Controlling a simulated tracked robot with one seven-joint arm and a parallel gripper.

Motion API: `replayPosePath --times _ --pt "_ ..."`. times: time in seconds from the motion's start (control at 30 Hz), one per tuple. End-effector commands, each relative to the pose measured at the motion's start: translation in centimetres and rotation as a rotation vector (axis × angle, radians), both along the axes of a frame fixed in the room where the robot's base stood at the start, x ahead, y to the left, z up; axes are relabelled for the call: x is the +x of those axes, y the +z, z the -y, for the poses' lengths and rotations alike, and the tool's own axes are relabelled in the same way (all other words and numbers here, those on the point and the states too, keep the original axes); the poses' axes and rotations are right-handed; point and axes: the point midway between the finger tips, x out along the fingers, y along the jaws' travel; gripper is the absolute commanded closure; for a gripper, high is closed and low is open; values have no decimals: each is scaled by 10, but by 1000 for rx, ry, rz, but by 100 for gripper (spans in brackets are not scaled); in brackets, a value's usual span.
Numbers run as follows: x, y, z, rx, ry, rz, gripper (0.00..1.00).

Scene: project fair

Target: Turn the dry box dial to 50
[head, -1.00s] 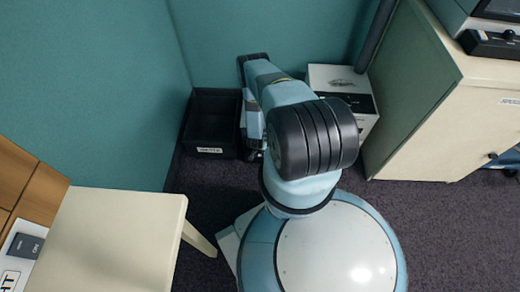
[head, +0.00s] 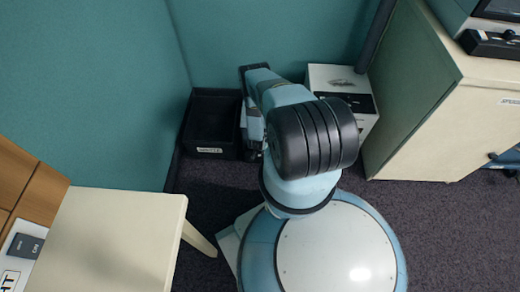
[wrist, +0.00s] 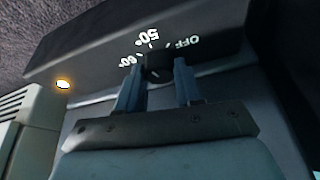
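In the wrist view, the dial (wrist: 158,66) is a small dark knob on a dark panel (wrist: 90,50) with white marks reading OFF, 50° and 60°. The 50° mark is just above the knob, OFF to its right and 60° to its left. My gripper (wrist: 157,72) has one blue-grey finger on each side of the knob, and both fingertips appear to touch it. The knob's pointer is too dark to read with certainty. In the head view my arm covers the dial and the gripper's fingertips.
An amber light (wrist: 62,84) glows left of the dial. In the head view, a black open bin (head: 209,148) and a white box (head: 367,122) stand on either side of my arm. A cream cabinet (head: 415,120) is at right, and a pale table (head: 115,235) at lower left.

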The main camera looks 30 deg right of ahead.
Motion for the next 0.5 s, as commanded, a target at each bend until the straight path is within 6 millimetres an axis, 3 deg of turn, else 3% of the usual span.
replayPosePath --times 0.27,0.5 --pt "0 0 0 0 0 0 94" --pt "0 0 0 -1 -58 -1 95"
